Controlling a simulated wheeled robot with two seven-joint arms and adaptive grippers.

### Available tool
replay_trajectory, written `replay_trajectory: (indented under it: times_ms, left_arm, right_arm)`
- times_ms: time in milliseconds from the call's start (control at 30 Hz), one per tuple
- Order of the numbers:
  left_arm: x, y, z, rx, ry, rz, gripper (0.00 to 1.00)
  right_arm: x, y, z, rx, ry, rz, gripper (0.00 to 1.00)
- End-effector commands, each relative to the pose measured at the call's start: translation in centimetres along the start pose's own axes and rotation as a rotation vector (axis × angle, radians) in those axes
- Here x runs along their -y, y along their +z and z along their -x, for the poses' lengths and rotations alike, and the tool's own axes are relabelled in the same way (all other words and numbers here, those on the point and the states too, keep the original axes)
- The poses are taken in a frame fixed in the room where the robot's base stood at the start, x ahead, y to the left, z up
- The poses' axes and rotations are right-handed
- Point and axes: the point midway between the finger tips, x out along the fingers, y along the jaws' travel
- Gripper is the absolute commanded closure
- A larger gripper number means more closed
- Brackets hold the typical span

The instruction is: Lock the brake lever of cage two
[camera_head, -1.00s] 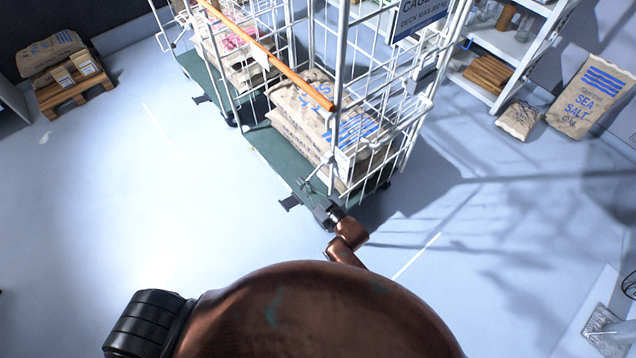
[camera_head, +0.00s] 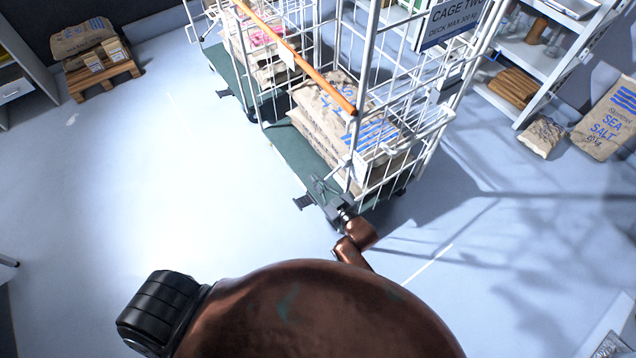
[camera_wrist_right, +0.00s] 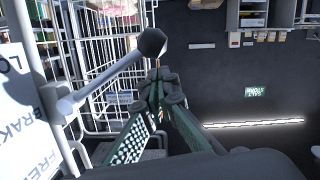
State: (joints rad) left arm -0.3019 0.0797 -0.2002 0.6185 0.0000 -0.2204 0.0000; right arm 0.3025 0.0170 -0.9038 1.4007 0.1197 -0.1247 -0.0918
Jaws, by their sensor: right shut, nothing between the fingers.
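Cage two is a white wire roll cage (camera_head: 366,50) with a green deck (camera_head: 285,160) and a blue-and-white sign (camera_head: 452,22) reading CAGE TWO. My right gripper (camera_head: 322,186) is at the deck's near corner, partly hidden by my wrist. In the wrist view the right gripper (camera_wrist_right: 158,82) is shut and empty. The brake lever (camera_wrist_right: 105,80) is a grey rod slanting up to a dark round knob (camera_wrist_right: 152,42). The knob is just past my fingertips; I cannot tell if they touch. A white brake label (camera_wrist_right: 22,120), partly cut off, is at the left. My left gripper is not in view.
Sacks (camera_head: 335,115) lie on the deck, under an orange bar (camera_head: 300,62). Another loaded cage section stands behind. A pallet with sacks (camera_head: 100,75) is at the far left, a shelf (camera_head: 530,55) and salt sacks (camera_head: 608,120) at the right. The floor left of the cage is clear.

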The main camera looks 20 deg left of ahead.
Motion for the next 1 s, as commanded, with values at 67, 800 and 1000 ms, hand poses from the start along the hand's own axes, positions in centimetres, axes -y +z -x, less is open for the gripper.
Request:
replay_trajectory:
  times_ms: [67, 800, 1000]
  left_arm:
    - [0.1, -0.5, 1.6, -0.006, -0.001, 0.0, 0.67]
    - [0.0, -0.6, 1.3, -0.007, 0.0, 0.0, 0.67]
    - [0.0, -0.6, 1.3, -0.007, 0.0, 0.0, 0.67]
  right_arm:
    - [-0.1, -2.8, -0.5, -0.009, 0.0, 0.002, 1.0]
    - [-0.1, -1.9, 9.6, -0.011, 0.002, 0.002, 1.0]
    - [-0.1, -1.9, 9.6, -0.011, 0.002, 0.002, 1.0]
